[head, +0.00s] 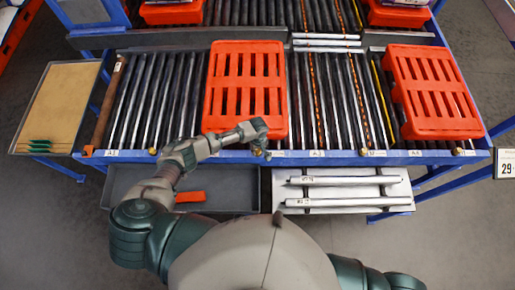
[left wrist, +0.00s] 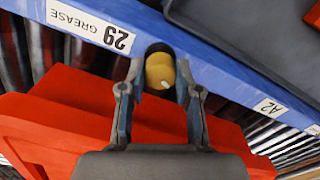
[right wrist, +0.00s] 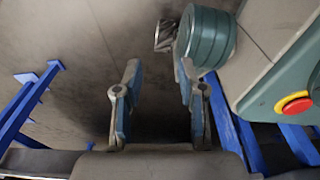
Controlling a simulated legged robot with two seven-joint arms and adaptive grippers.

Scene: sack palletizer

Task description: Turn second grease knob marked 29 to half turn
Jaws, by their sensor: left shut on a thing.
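The grease knob (left wrist: 160,72) is a round, tan-yellow knob with a short white mark, in a dark recess on the blue front beam. A white label (left wrist: 90,26) reading "29 GREASE" is on the beam beside it. In the left wrist view, my left gripper (left wrist: 158,80) has its fingers on either side of the knob, closed on it. In the head view, my left gripper (head: 262,146) is at the front beam below the middle red pallet and mostly hides the knob. My right gripper (right wrist: 157,75) shows only in the right wrist view, fingers apart and empty.
Red pallets (head: 245,90) and (head: 433,95) lie on the roller conveyor (head: 180,95). Other knobs (head: 152,151) and (head: 363,152) sit along the blue beam (head: 330,158). A grey tray (head: 240,178) and a light drawer (head: 340,190) are below. A placard (head: 507,167) reads 29.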

